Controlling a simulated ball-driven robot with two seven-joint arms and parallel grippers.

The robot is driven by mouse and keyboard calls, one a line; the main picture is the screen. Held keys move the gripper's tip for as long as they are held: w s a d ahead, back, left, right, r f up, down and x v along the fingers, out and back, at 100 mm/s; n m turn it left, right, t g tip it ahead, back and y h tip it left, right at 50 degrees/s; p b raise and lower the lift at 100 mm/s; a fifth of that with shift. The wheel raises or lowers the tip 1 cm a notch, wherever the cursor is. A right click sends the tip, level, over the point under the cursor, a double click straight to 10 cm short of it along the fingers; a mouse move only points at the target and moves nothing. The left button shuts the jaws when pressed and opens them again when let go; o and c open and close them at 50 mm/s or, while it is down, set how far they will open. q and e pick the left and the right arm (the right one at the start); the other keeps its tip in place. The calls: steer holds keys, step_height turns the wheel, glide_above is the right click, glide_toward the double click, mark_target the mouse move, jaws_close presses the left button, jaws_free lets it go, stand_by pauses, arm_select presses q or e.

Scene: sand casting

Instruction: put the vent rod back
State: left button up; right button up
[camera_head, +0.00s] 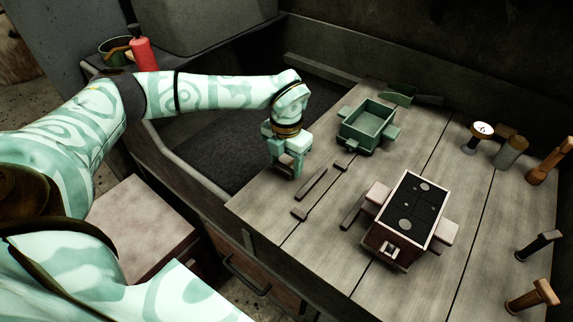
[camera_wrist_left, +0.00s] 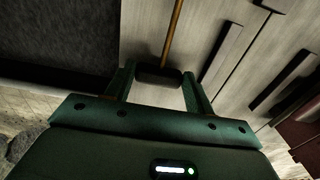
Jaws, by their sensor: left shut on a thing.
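My left gripper (camera_head: 286,162) is over the left edge of the wooden bench, pointing down. In the left wrist view its two green fingers (camera_wrist_left: 158,88) are shut on the dark handle (camera_wrist_left: 157,76) of a thin brass-coloured rod, which looks like the vent rod (camera_wrist_left: 174,32). The rod runs away from the fingers over the pale boards. I cannot tell whether its far end touches the bench. In the head view the rod is mostly hidden by the gripper. My right gripper is not in view.
The bench (camera_head: 265,208) holds dark strips (camera_head: 311,184), an open green box (camera_head: 367,122) and a box of black sand (camera_head: 416,196) with pale round spots. A white-faced gauge (camera_head: 482,129) and wooden-handled tools (camera_head: 533,296) stand right. A dark sand bin (camera_head: 215,138) lies left.

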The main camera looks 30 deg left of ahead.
arm_select(q)
steer(key=shift+f, duration=0.6)
steer(key=shift+r, duration=0.1)
steer(key=o, duration=1)
step_height(320, 180, up, 12)
steer(key=p, duration=0.2)
steer(key=shift+p, duration=0.3)
